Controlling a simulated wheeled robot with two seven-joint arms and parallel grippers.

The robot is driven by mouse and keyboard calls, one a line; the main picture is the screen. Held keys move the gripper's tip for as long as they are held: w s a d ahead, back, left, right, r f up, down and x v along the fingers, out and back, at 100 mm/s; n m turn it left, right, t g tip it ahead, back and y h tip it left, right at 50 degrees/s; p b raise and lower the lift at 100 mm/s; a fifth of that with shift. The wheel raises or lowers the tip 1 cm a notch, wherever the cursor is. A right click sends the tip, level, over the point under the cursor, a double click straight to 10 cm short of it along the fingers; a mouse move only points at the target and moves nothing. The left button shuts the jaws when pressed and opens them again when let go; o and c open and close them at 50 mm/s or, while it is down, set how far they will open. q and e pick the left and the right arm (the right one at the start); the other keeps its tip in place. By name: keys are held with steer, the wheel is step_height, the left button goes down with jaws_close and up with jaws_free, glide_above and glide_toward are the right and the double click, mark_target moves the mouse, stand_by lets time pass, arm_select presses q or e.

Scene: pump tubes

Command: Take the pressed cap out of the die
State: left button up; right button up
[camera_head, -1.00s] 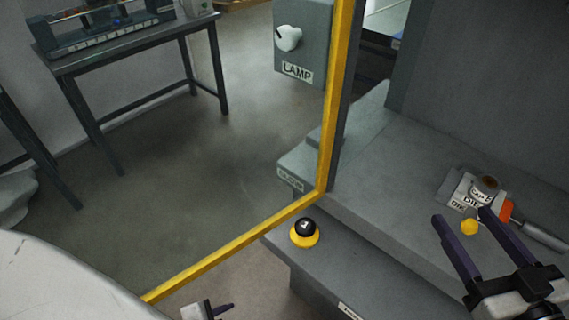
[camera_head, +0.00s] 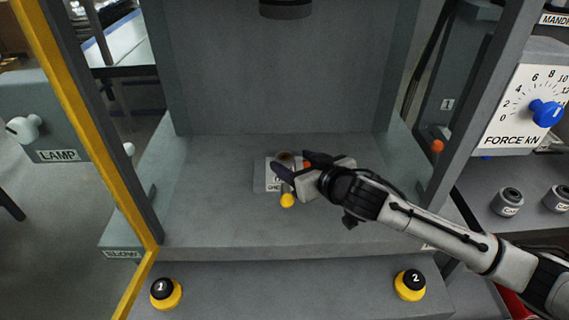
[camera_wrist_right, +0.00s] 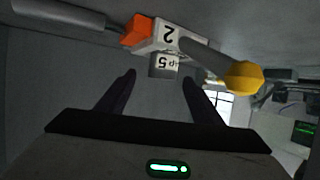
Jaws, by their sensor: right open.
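The die (camera_head: 261,178) is a small block with a white label, a yellow knob (camera_head: 287,200) and an orange part, on the press bed. The cap (camera_head: 285,157) shows as a small round brownish top at the die, partly hidden by my gripper. My right gripper (camera_head: 298,167) is open and close beside the die, its fingers pointing toward it. In the right wrist view the cap (camera_wrist_right: 163,66), with an upside-down label, shows beyond and between the open fingertips (camera_wrist_right: 158,79), against the die (camera_wrist_right: 176,37). I cannot tell whether the fingers touch it. My left gripper is out of view.
A dark press ram (camera_head: 286,8) hangs above the bed. Yellow-based buttons 1 (camera_head: 166,293) and 2 (camera_head: 410,284) stand in front. A yellow-edged frame (camera_head: 90,165) is at left; a force dial (camera_head: 522,108) and loose caps (camera_head: 508,201) are at right. The bed's left is clear.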

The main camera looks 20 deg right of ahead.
mark_target(287, 160)
steer(key=shift+a+x, duration=0.2)
steer(key=shift+x, duration=2)
steer(key=c, duration=1.3)
